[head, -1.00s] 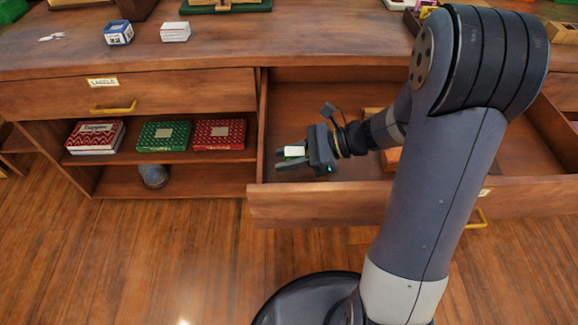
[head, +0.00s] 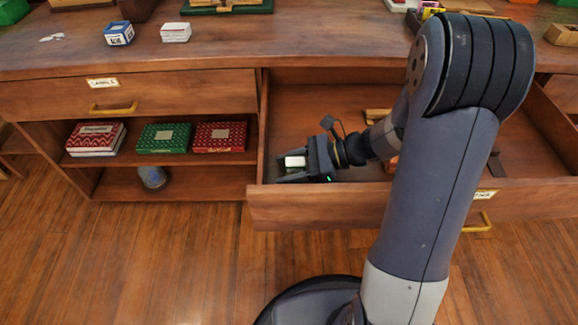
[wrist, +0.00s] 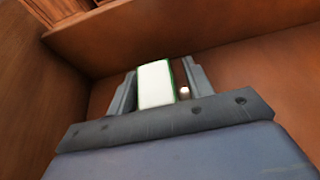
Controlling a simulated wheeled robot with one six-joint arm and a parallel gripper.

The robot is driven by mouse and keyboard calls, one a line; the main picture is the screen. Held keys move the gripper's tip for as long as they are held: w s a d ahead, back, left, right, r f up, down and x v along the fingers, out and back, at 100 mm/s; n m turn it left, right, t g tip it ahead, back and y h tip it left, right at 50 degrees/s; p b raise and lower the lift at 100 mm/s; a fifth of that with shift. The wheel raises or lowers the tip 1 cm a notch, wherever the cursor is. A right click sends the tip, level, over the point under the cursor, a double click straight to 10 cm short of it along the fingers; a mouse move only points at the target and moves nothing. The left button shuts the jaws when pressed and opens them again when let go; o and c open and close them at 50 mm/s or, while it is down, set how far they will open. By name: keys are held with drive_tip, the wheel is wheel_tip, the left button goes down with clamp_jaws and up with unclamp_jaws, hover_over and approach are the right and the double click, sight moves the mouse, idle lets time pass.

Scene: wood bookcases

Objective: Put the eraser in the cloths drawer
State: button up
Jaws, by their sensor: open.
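The eraser (head: 295,161), a small block with a white top and green side, is between the fingers of my gripper (head: 283,169). In the wrist view, the eraser (wrist: 155,84) lies close to the left finger, with a gap to the right finger. My gripper is open, low inside the pulled-out drawer (head: 330,210), near its left front corner. I cannot tell whether the eraser rests on the drawer floor. The drawer's front label (head: 486,195) is too small to read, and my arm hides part of the drawer.
A yellowish block (head: 377,115) lies farther back in the drawer. A closed drawer (head: 190,92) is to the left, above a shelf with red and green boxes (head: 163,138). A blue box (head: 118,33) and a white box (head: 175,32) stand on the top.

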drive_tip(key=shift+r, duration=0.25)
drive_tip(key=p+v, duration=0.3)
drive_tip(key=v, duration=0.9)
drive_tip(key=shift+f+p, duration=0.15)
drive_tip(key=shift+p, duration=0.25)
idle(0.6)
